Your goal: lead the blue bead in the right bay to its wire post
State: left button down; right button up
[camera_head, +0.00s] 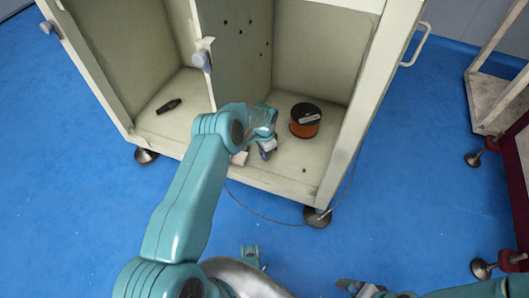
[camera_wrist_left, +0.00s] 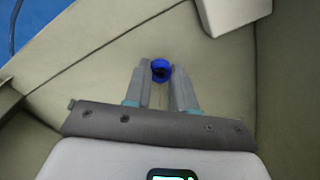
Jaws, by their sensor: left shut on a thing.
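The blue bead (camera_wrist_left: 160,70) sits between the fingertips of my left gripper (camera_wrist_left: 161,80) in the left wrist view, and the gripper is shut on it. In the head view my left gripper (camera_head: 266,151) is low inside the right bay (camera_head: 291,173), just above its floor near the front. The bead is mostly hidden by the gripper there. I cannot make out the wire post. My right gripper (camera_head: 362,289) shows only partly at the bottom edge, and its jaws are unclear.
An orange spool (camera_head: 305,121) with black rims stands in the right bay, right of my left gripper. A small pale block (camera_head: 240,158) lies beside the gripper. A black tool (camera_head: 169,106) lies in the left bay. A thin wire (camera_head: 262,216) loops below the cabinet front.

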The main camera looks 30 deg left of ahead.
pick_arm(q)
jog(key=shift+f+b, duration=0.55)
jog(key=shift+f, duration=0.05)
jog(key=c, duration=0.8)
grip_release()
jog(key=shift+r, duration=0.1)
jog(key=shift+c, duration=0.2)
notch_tip(320, 180, up, 16)
jog(key=p, duration=0.6)
jog(key=shift+r, duration=0.15)
